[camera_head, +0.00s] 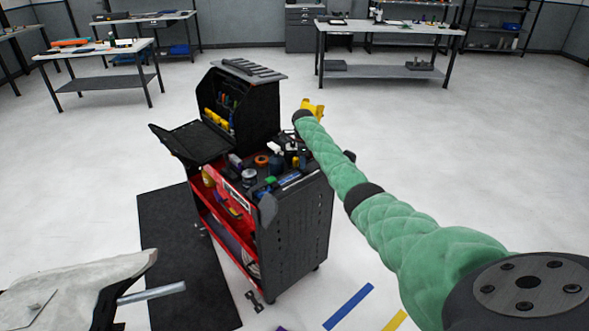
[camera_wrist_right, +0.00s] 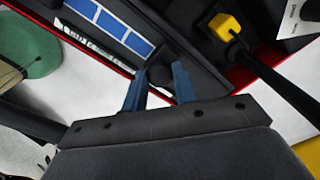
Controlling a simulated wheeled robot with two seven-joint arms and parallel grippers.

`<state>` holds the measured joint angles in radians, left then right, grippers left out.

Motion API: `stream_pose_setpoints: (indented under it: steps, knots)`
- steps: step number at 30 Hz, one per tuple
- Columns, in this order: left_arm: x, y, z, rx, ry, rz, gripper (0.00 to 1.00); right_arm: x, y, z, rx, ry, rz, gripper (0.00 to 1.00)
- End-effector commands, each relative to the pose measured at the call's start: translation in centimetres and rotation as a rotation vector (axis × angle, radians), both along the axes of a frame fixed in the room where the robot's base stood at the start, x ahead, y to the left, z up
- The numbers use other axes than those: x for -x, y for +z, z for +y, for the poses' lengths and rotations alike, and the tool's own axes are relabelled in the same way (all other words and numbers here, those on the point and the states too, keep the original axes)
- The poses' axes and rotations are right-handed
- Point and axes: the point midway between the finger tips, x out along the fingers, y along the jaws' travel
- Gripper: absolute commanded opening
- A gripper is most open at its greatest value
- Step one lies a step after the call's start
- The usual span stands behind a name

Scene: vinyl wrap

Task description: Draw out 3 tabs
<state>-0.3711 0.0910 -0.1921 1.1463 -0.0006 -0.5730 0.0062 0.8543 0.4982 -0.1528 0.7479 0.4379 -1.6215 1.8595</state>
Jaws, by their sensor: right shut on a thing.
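The task's tabs are hard to tell for sure. A blue, white-edged sheet in rectangular panels (camera_wrist_right: 112,28) lies in a dark tray at the upper left of the right wrist view. A small blue patch, likely the same sheet, shows on the cart top in the head view (camera_head: 289,179). My right gripper (camera_wrist_right: 160,67) has its blue fingers shut on a dark rounded piece (camera_wrist_right: 160,76), partly hidden, close to the tray's red edge. In the head view my green right arm reaches over the far side of the cart; its fingertips cannot be made out.
The black and red tool cart (camera_head: 300,230) carries rolls, bottles and small tools on top, with an open cabinet (camera_head: 240,105) at its back. A yellow-headed tool (camera_wrist_right: 224,26) lies beside the right gripper. A dark mat (camera_head: 170,250) lies left of the cart. The surrounding floor is mostly clear.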

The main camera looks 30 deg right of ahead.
Motion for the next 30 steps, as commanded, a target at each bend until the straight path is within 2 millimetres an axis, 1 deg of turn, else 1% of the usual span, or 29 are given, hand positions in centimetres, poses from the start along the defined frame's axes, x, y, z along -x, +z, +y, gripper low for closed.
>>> stream_pose_setpoints:
  steps: [1, 10, 11, 12, 14, 24, 27, 30]
  knots:
    - [-0.1, 0.1, -0.1, 0.001, 0.001, 0.0, 0.0, -0.2, 0.2, -0.2, -0.002, 0.001, -0.005, 0.0]
    - [-0.1, 0.2, -0.1, 0.001, 0.001, 0.001, 0.0, -0.2, 0.3, -0.3, -0.001, 0.002, -0.004, 0.0]
    - [-0.1, 0.2, -0.1, 0.001, 0.001, 0.001, 0.0, -0.2, 0.3, -0.3, -0.001, 0.002, -0.004, 0.3]
    - [-0.1, 0.2, -0.1, 0.001, 0.001, 0.001, 0.0, -0.2, 0.3, -0.3, -0.002, 0.002, -0.003, 0.38]
    - [-0.1, 0.2, -0.1, 0.001, 0.001, 0.0, 0.0, -0.1, 0.2, -0.3, -0.002, 0.002, -0.003, 0.49]
    - [-0.2, 0.1, 0.0, 0.0, 0.002, 0.001, 0.0, -0.1, 0.2, -0.3, -0.002, 0.002, -0.001, 0.5]
    - [-0.3, -0.1, -0.1, -0.001, 0.003, 0.01, 0.0, -0.1, 1.0, -0.3, -0.002, 0.002, -0.001, 0.5]
    - [-0.7, 1.3, -1.0, 0.008, 0.004, 0.013, 0.0, -0.1, 2.3, -0.3, -0.002, 0.002, -0.002, 0.5]
